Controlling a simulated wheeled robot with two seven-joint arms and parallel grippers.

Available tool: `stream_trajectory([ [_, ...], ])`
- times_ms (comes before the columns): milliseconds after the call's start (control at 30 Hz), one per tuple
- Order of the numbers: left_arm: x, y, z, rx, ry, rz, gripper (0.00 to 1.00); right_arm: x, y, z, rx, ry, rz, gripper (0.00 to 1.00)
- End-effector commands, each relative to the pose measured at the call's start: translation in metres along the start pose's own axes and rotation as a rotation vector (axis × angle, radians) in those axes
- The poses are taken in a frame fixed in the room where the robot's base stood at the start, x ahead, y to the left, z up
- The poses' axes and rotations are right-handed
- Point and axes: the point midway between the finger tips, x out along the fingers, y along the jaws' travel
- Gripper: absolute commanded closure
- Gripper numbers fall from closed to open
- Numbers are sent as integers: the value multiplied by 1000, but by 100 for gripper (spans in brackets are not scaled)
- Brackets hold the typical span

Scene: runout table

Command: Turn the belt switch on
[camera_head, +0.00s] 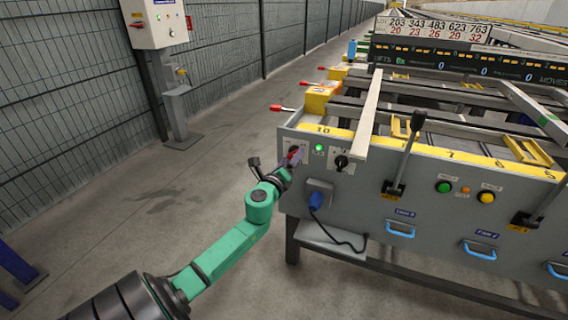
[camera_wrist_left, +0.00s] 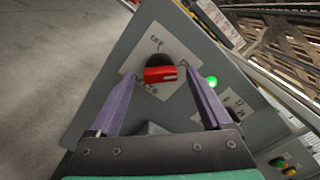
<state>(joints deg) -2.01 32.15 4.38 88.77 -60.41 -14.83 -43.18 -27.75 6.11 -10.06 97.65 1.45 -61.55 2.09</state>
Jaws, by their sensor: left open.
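The belt switch (camera_wrist_left: 160,74) is a rotary knob with a red grip on a black round base, set on a white plate with lettering in the left wrist view. The red grip lies roughly crosswise between the fingers. My right gripper is not in view.
A lit green lamp (camera_head: 319,148) sits right of the switch, then a black knob (camera_head: 341,162). A lever (camera_head: 405,150) sticks up from the grey panel further right. A blue plug (camera_head: 316,200) with a cable is below. Open floor lies left.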

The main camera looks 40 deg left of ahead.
Motion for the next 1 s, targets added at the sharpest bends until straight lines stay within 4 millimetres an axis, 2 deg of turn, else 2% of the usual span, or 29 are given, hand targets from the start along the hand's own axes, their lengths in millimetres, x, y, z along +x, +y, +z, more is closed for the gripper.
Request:
stream_trajectory([
  [67,-11,0,-1,0,3,2,18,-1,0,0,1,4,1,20],
  [167,-33,1,-1,0,4,3,18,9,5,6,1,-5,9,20],
  [267,-62,1,-2,-2,5,4,18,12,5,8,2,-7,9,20],
  [400,-103,3,-2,-2,3,5,18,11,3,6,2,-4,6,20],
  [500,-124,3,-2,-1,2,5,18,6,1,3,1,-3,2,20],
  [667,-140,1,-1,2,0,3,18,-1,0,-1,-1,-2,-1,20],
  [1000,-140,1,0,1,1,2,18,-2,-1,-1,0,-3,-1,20],
])
